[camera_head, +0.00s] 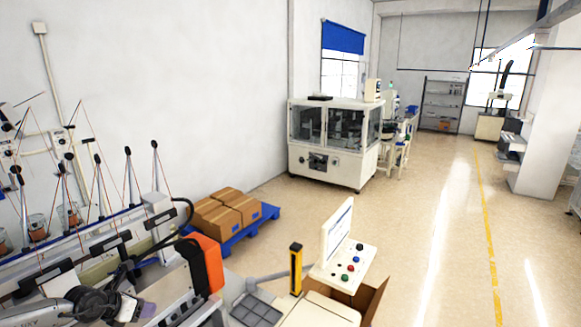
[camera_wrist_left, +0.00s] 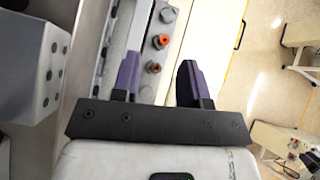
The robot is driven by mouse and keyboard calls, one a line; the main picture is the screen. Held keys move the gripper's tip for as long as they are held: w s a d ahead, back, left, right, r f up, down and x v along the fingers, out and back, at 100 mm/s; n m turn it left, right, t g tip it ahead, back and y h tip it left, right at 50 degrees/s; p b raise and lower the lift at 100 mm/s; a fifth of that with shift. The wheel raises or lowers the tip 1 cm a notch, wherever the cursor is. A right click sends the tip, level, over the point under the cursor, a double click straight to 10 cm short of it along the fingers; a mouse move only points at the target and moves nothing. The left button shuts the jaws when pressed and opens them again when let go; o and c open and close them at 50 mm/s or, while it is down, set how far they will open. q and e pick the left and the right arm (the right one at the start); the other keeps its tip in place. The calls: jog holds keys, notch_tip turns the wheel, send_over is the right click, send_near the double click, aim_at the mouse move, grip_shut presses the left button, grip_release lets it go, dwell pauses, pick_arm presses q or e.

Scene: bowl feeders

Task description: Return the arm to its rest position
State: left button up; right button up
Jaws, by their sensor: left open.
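My left arm comes in at the lower left of the head view, and its gripper (camera_head: 138,309) is low over the front of the machine on the left. In the left wrist view the gripper (camera_wrist_left: 158,76) shows two purple fingers spread apart with nothing between them. Beyond the fingers lie a grey metal strip and a block with orange-red and grey knobs (camera_wrist_left: 158,41). I cannot tell whether a finger touches anything. My right arm and right gripper are not in view.
The machine has upright rods and an orange-red box (camera_head: 207,262). A control panel (camera_head: 346,257) and a yellow post (camera_head: 296,269) stand to the right. Cardboard boxes (camera_head: 226,212) sit on a blue pallet (camera_head: 250,229). The floor (camera_head: 420,220) at right is clear.

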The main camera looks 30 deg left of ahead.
pick_arm(q)
jog(key=w+d+r+n+t+y, duration=0.3)
jog(key=d+r+n+t+y, duration=0.15)
jog(key=r+n+t, duration=0.55)
jog(key=s+d+f+n+g+y, duration=0.35)
jog(key=s+f+n+g, duration=0.25)
jog(key=s+f+n, duration=0.25)
jog(key=s+d+f+n+g+y, duration=0.3)
jog(key=s+d+f+n+g, duration=0.25)
jog(key=s+f+n, duration=0.3)
jog(key=s+d+f+n+g+h, duration=0.1)
jog(key=s+d+f+n+h, duration=0.1)
jog(key=d, duration=0.7)
jog(key=s+d+f+n+g+h, duration=0.1)
jog(key=s+d+h, duration=0.3)
jog(key=d, duration=0.5)
jog(key=s+d+f+n+g+h, duration=0.1)
jog(key=s+d+f+h, duration=0.3)
jog(key=d, duration=0.6)
jog(key=shift+s+n+g, duration=0.35)
jog(key=shift+s+n, duration=0.1)
jog(key=shift+n, duration=0.35)
